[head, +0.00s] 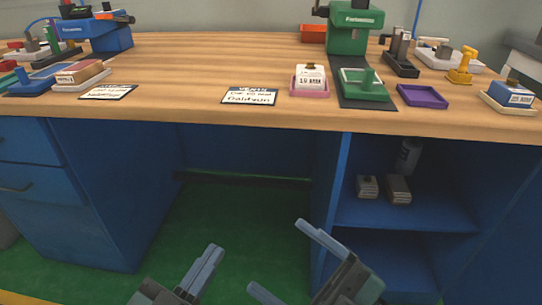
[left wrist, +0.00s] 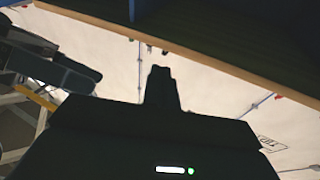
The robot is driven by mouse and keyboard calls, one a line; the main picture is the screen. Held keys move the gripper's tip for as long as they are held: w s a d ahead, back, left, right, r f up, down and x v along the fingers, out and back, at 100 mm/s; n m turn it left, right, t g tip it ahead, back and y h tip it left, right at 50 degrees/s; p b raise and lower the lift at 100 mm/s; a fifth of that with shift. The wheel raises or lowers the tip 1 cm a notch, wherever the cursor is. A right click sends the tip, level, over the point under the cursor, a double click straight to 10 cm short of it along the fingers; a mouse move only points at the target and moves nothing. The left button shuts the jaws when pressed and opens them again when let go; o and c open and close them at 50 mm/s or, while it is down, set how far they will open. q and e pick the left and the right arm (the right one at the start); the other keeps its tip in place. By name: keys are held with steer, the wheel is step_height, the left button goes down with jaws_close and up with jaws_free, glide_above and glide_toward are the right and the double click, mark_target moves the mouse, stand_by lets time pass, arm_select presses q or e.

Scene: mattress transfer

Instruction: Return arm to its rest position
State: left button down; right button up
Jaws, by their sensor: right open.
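My left gripper (head: 216,248) is low in front of the bench, its two fingers together with nothing seen between them. In the left wrist view its fingers (left wrist: 160,72) show as a dark, narrow, closed shape. My right gripper (head: 274,255) is to its right, with fingers spread wide and nothing between them. Both grippers are below the worktop (head: 200,70), apart from it, over the green floor. Most of both arms is out of the head view.
The blue bench has drawers (head: 30,165) at left and open shelves (head: 400,212) at right holding grey blocks and a canister. On top are a green press (head: 348,38), a purple tray (head: 422,96), label cards (head: 249,96) and several small parts. The knee space is clear.

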steer(key=w+d+f+m+t+h, duration=0.25)
steer(key=d+m+t+h, duration=0.45)
steer(key=m+h, duration=0.6)
arm_select(q)
steer(key=s+a+r+n+g+y+p, duration=0.1)
steer(key=r+p, duration=0.4)
steer(key=p, duration=1.3)
steer(key=s+a+r+n+g+y+p, duration=0.1)
steer(key=a+r+g+y+p, duration=0.3)
steer(key=p, duration=1.5)
steer(key=shift+a+r+n+g+y+p, duration=0.15)
steer(key=shift+r+n+g+y+p, duration=0.15)
steer(key=shift+r+n+g+y, duration=0.6)
arm_select(e)
steer(key=s+d+r+m+g+h, duration=0.2)
steer(key=d+r+m+g+h, duration=0.2)
steer(key=r, duration=0.6)
steer(key=m+g, duration=0.1)
steer(key=g, duration=0.1)
steer(key=shift+d+m+g+h, duration=0.3)
steer(key=shift+d, duration=0.05)
arm_select(q)
steer(key=shift+g+h, duration=0.3)
arm_select(e)
steer(key=shift+s, duration=0.1)
steer(key=shift+c, duration=0.3)
